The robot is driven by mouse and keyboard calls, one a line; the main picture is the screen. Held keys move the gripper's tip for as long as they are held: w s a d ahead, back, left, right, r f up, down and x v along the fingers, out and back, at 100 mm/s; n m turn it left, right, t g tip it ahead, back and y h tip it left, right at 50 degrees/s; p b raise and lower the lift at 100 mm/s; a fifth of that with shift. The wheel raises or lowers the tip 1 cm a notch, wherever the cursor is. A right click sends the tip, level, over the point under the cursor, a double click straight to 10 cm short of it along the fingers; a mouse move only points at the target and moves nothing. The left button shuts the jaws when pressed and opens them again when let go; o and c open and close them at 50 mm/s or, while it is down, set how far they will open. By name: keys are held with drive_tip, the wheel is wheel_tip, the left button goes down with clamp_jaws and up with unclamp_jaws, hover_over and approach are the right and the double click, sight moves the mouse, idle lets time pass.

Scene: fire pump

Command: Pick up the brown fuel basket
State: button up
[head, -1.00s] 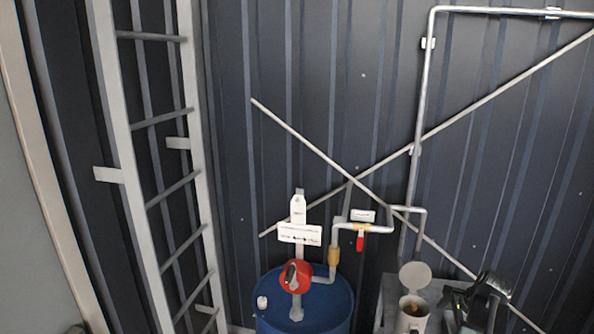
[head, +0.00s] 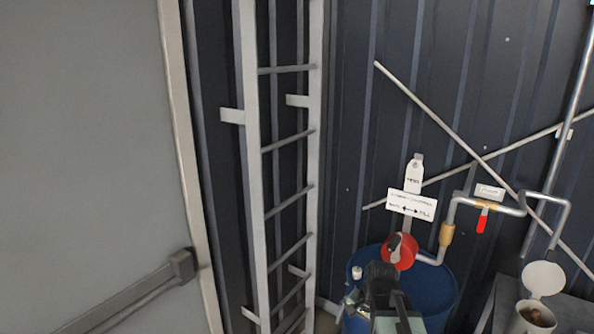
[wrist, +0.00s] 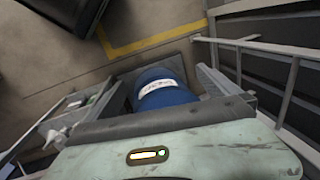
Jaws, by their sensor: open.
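A pale cup-shaped housing (head: 534,321) stands at the lower right of the head view, cut by the frame's bottom edge. Its round lid (head: 543,279) is tilted up behind it. Something brown (head: 536,314) shows inside the housing, likely the brown fuel basket; only its top is visible. My gripper (head: 382,276) is dark and open, in front of the blue drum (head: 432,288), well left of the housing. I see nothing held in it. The wrist view shows the blue drum (wrist: 165,90) below, but I cannot make out the basket there.
A grey ladder (head: 283,170) and a door with a push bar (head: 130,295) are at left. Yellow floor marking (wrist: 150,40) shows in the wrist view.

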drive_tip(key=s+n, duration=0.1)
drive_tip(key=n, duration=0.1)
drive_tip(key=s+a+f+n+g+h, duration=0.1)
drive_tip(key=s+n, duration=0.1)
drive_tip(key=n, duration=0.1)
drive_tip(key=s+a+n, duration=0.1)
drive_tip(key=s+n, duration=0.1)
drive_tip(key=n, duration=0.1)
drive_tip(key=shift+s+f+h, duration=0.2)
drive_tip(key=shift+f+h, duration=0.05)
drive_tip(key=shift+h, duration=0.05)
drive_tip(key=shift+a, duration=0.1)
drive_tip(key=shift+c, duration=0.7)
drive_tip(key=c, duration=1.3)
drive_tip(key=shift+c, duration=0.2)
